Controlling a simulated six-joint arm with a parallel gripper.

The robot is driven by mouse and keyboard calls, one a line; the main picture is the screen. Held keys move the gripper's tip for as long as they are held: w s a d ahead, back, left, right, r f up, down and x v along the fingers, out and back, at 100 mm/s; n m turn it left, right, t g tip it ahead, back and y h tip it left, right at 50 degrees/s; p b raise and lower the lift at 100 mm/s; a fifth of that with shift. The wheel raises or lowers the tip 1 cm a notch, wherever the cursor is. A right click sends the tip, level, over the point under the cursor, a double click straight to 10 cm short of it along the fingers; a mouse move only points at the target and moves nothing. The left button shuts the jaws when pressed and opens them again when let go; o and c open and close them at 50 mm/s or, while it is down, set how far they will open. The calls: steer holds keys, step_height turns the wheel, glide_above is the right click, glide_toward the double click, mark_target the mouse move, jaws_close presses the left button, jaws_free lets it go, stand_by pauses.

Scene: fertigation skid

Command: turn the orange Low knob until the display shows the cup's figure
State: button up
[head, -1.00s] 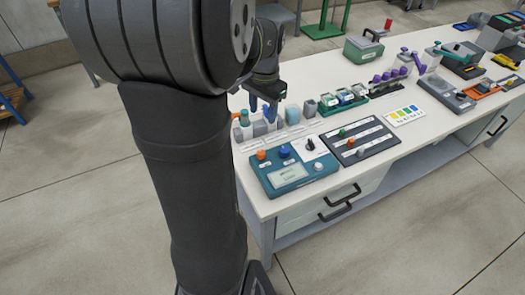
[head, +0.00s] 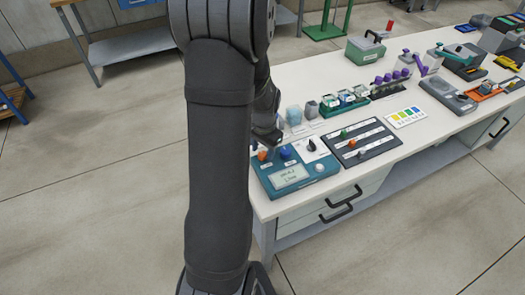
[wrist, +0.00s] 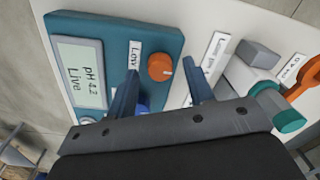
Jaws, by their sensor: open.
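The teal meter (head: 318,187) lies on the bench, and its display (wrist: 80,75) reads "pH 4.2 Live" in the wrist view. The orange knob (wrist: 160,67) sits beside a "Low" label (wrist: 135,55); it also shows in the head view (head: 262,156). My gripper (wrist: 161,68) is open, with its two blue fingers pointing at the orange knob, one to each side in the picture. I cannot tell whether they touch it. A blue knob (wrist: 142,108) is partly hidden behind the left finger. A tag (wrist: 292,68) reading "pH 4.0" lies by the teal-and-orange items at right.
In the head view a dark slider panel (head: 357,144) adjoins the meter on the right.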

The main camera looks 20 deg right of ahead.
steer(key=shift+f, duration=0.45)
steer(key=c, duration=1)
steer(key=shift+n, duration=0.3)
steer(key=n, duration=0.3)
steer(key=shift+n, duration=2)
